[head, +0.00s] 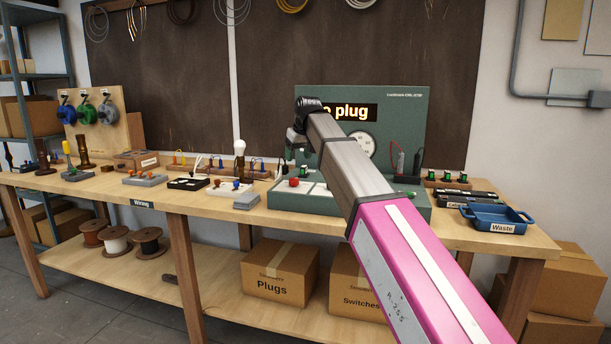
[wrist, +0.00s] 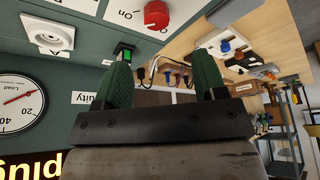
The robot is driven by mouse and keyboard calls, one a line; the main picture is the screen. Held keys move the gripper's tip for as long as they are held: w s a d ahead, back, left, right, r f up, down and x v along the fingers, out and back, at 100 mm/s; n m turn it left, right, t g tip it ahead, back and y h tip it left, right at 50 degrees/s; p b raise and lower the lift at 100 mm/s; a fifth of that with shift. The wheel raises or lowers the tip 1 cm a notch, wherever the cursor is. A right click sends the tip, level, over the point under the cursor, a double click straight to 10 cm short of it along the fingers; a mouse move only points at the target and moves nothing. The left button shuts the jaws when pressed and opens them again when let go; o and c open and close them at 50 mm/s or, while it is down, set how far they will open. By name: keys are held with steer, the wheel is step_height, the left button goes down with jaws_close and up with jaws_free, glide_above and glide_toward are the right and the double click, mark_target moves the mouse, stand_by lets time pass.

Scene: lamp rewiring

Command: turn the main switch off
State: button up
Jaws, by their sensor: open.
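A round red knob (wrist: 157,15) sits on a white plate with an "On" label on the green test panel, at the top of the wrist view. In the head view the red knob (head: 293,182) is at the left of the panel's base. Which way it is turned I cannot tell. My gripper (head: 297,140) is in front of the panel's left part, above the knob and apart from it. In the wrist view its two green fingers (wrist: 165,72) are spread with nothing between them.
A lit green button (wrist: 123,52) and a white socket (wrist: 46,32) are near the knob. A dial (wrist: 18,105) and a display reading "plug" (head: 352,112) are on the panel. Left of it stands a lamp bulb (head: 239,147); a blue waste tray (head: 497,218) is right.

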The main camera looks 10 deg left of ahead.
mark_target(294, 179)
steer(key=x, duration=1.1)
steer(key=shift+w+d+r, duration=0.1)
steer(key=shift+w+d, duration=0.05)
steer(key=shift+w, duration=0.05)
steer(key=c, duration=0.9)
